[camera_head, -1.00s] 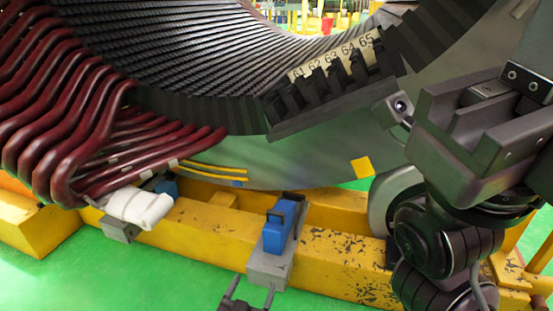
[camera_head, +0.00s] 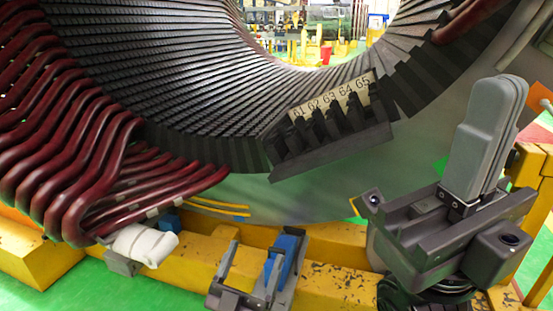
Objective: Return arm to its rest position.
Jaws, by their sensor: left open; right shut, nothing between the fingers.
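My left gripper (camera_head: 256,252) rises from the bottom edge with its two fingers apart and nothing held between them. Its right finger overlaps a blue block (camera_head: 289,248) in the picture; I cannot tell whether they touch. My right gripper (camera_head: 498,88) is at the right, its grey fingers pointing up and closed together, empty. It stands in front of the stator's grey side face (camera_head: 340,195). Most of the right arm below the wrist is hidden or out of the picture.
The stator core (camera_head: 190,100) fills the upper left, with dark red coils (camera_head: 70,160) at the left. A black slot block with a label strip (camera_head: 333,96) reading 61 to 65 sits on its rim. A white wrapped roll (camera_head: 145,245) lies by a yellow beam (camera_head: 195,268).

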